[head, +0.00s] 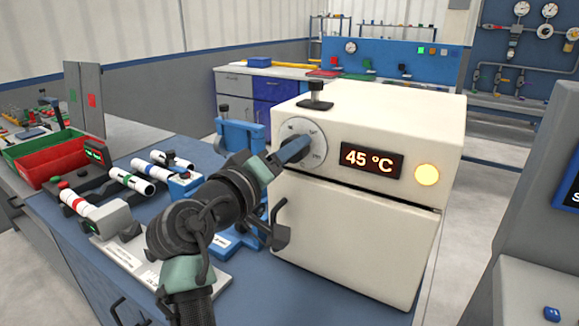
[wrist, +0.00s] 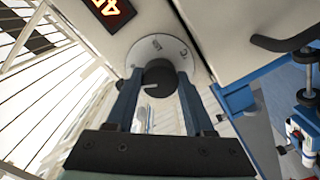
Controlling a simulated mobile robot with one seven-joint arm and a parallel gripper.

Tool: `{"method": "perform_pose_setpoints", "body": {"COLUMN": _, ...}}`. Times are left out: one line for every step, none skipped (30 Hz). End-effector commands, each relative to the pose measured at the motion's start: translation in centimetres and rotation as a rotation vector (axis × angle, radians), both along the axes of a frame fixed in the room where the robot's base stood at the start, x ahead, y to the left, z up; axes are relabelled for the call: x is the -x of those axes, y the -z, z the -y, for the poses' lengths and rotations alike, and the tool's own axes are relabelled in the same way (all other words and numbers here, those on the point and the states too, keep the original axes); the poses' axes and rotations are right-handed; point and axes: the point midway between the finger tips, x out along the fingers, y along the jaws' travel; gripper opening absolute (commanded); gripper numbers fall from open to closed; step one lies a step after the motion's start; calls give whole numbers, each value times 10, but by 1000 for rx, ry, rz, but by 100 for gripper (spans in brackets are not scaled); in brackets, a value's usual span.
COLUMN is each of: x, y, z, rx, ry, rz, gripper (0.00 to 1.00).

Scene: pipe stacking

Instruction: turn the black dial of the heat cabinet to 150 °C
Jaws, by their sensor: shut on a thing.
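The cream heat cabinet (head: 352,240) stands on the blue bench. Its display (head: 371,160) reads 45 °C, and a round amber lamp (head: 427,175) glows to the right of it. The round scale plate (head: 319,136) is on the upper left of the front, partly hidden by my gripper (head: 298,148). In the wrist view the black dial (wrist: 159,76) sits on the plate between the two blue fingers of my gripper (wrist: 160,85). The fingers are shut on the dial. A small pale mark shows on its rim. The dial is mostly hidden in the head view.
A black-topped fitting (head: 316,95) stands on the cabinet roof. A dark door handle (head: 278,225) sticks out below the dial. Pipes with coloured bands (head: 95,210), a red bin (head: 55,160) and blue clamps (head: 238,136) crowd the bench to the left.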

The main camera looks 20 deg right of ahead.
Motion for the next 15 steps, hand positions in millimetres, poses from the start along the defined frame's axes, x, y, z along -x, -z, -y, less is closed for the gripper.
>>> {"method": "perform_pose_setpoints", "body": {"x": 0, "y": 5, "z": 0, "rx": -30, "ry": 0, "rz": 36, "gripper": 0}}
{"method": "perform_pose_setpoints", "body": {"x": 0, "y": 5, "z": -1, "rx": -47, "ry": 0, "rz": 58, "gripper": 0}}
{"method": "perform_pose_setpoints", "body": {"x": 0, "y": 6, "z": -1, "rx": -72, "ry": 0, "rz": 87, "gripper": 0}}
{"method": "perform_pose_setpoints", "body": {"x": 0, "y": 6, "z": -1, "rx": -89, "ry": 0, "rz": 109, "gripper": 0}}
{"method": "perform_pose_setpoints", "body": {"x": 0, "y": 6, "z": -1, "rx": -107, "ry": 0, "rz": 132, "gripper": 0}}
{"method": "perform_pose_setpoints", "body": {"x": 0, "y": 6, "z": -1, "rx": -131, "ry": 0, "rz": 163, "gripper": 0}}
{"method": "perform_pose_setpoints", "body": {"x": 0, "y": 6, "z": -1, "rx": -148, "ry": 0, "rz": 185, "gripper": 0}}
{"method": "perform_pose_setpoints", "body": {"x": 0, "y": 6, "z": -1, "rx": -165, "ry": 0, "rz": 206, "gripper": 0}}
{"method": "perform_pose_setpoints", "body": {"x": 0, "y": 6, "z": -1, "rx": -188, "ry": 0, "rz": 236, "gripper": 0}}
{"method": "perform_pose_setpoints", "body": {"x": 0, "y": 6, "z": -1, "rx": -207, "ry": 0, "rz": 260, "gripper": 0}}
{"method": "perform_pose_setpoints", "body": {"x": 0, "y": 6, "z": -1, "rx": -224, "ry": 0, "rz": 282, "gripper": 0}}
{"method": "perform_pose_setpoints", "body": {"x": 0, "y": 6, "z": -1, "rx": -247, "ry": 0, "rz": 312, "gripper": 0}}
{"method": "perform_pose_setpoints", "body": {"x": 0, "y": 6, "z": -1, "rx": -265, "ry": 1, "rz": 334, "gripper": 0}}
{"method": "perform_pose_setpoints", "body": {"x": -1, "y": 6, "z": -1, "rx": -283, "ry": 1, "rz": 357, "gripper": 0}}
{"method": "perform_pose_setpoints", "body": {"x": -1, "y": 6, "z": -1, "rx": -306, "ry": 0, "rz": 387, "gripper": 0}}
